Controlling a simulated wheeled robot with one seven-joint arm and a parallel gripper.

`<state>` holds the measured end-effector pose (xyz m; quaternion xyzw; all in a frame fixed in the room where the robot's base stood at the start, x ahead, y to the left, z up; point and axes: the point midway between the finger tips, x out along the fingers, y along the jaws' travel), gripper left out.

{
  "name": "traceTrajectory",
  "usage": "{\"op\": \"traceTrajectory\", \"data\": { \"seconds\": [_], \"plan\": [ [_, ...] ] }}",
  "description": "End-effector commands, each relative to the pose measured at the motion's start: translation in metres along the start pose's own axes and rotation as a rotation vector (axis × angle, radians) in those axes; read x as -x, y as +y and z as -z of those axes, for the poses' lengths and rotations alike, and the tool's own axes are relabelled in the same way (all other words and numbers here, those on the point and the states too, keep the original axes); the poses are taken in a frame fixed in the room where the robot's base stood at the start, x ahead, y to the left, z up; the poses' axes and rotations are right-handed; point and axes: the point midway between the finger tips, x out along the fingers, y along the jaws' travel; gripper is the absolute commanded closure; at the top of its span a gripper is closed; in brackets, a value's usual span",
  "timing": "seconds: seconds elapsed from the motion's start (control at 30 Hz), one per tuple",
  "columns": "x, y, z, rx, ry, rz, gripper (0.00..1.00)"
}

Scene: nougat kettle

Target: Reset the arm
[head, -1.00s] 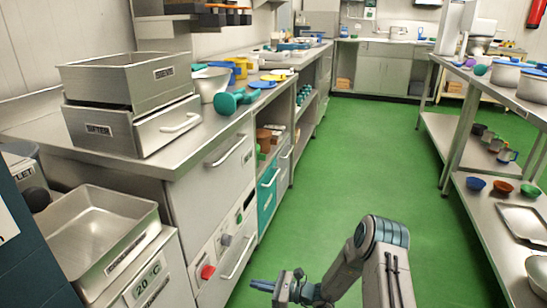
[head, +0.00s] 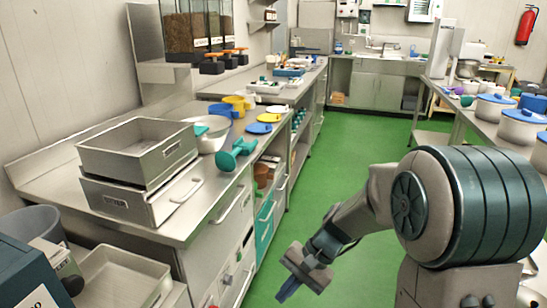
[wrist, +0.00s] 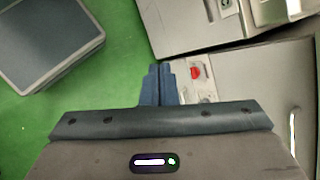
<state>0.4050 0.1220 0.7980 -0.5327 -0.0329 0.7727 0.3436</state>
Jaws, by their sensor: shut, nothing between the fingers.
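My gripper (head: 287,291) is low in the head view, over the green floor in the aisle, to the right of the left-hand counter. My arm is bent and folded at the right of that view. In the wrist view my gripper (wrist: 159,72) points away from the camera with its two blue fingers together. It is shut, with nothing between the fingers. It touches nothing that I can see.
The steel counter (head: 215,207) on the left holds two stacked metal trays (head: 137,150) and a teal scoop-like tool (head: 236,155). A steel tray (head: 124,280) sits lower left. The right-hand table holds white pots (head: 522,127). Green floor (head: 345,145) lies clear between.

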Motion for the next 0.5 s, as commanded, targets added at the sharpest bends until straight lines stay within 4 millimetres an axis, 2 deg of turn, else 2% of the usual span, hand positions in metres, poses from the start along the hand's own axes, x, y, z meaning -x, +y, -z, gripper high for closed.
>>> {"op": "traceTrajectory", "data": {
  "seconds": [0.03, 0.5],
  "plan": [
    [0.028, -0.002, -0.019, 0.043, 0.045, -0.035, 1.00],
    [0.176, 0.035, -0.119, 0.380, 0.430, -0.360, 1.00]
  ]
}}
